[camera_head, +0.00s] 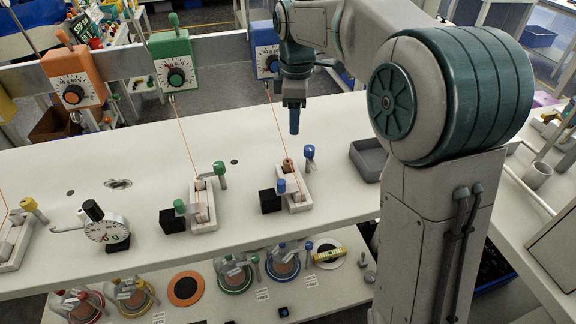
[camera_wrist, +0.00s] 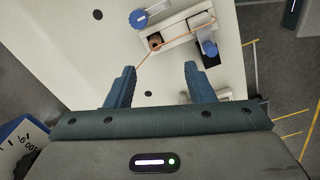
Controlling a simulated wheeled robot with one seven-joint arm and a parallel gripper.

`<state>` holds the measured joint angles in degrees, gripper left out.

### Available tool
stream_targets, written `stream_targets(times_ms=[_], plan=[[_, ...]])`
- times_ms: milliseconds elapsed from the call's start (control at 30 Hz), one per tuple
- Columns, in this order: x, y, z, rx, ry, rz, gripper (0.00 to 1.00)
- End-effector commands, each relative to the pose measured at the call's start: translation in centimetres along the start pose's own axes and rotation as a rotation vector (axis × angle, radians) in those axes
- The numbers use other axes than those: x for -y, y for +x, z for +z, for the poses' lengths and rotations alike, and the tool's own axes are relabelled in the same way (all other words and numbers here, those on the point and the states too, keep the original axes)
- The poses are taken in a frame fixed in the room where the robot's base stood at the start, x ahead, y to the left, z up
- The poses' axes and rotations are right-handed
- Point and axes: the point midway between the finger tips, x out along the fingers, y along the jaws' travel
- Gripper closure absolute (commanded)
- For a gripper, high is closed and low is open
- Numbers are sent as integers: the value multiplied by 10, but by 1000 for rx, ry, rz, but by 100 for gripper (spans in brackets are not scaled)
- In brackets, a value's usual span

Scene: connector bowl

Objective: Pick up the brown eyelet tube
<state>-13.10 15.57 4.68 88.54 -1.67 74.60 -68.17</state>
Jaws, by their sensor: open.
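The brown eyelet tube (camera_head: 287,165) stands at the far end of the white fixture (camera_head: 297,201) in the middle of the table. In the wrist view the brown tube (camera_wrist: 155,41) is small, with an orange thread at it. My gripper (camera_head: 294,131) hangs pointing down, above the table and near the tube's upper right in the head view. In the wrist view my gripper (camera_wrist: 160,70) has its two fingers wide apart with nothing between them. The tube lies beyond the fingertips, apart from them.
A blue-headed lever (camera_head: 309,152) stands right of the fixture, with a black block (camera_head: 270,201) to its left. An orange thread runs from the blue dial box (camera_head: 265,48) to the fixture. A similar fixture with a green knob (camera_head: 218,168) stands left. A grey tray (camera_head: 369,160) is right.

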Motion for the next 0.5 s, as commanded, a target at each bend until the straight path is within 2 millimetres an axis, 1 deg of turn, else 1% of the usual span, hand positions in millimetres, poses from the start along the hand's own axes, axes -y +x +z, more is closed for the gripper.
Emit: stream_targets(times_ms=[33, 100, 267, 367, 500], plan=[[-7, 6, -8, 1, -48, -9, 51], [-13, 9, -15, 1, -100, -17, 51], [-18, 19, -21, 2, -151, -27, 51], [-17, 36, -21, 3, -154, -29, 51], [-16, 64, -20, 3, -152, -29, 51]])
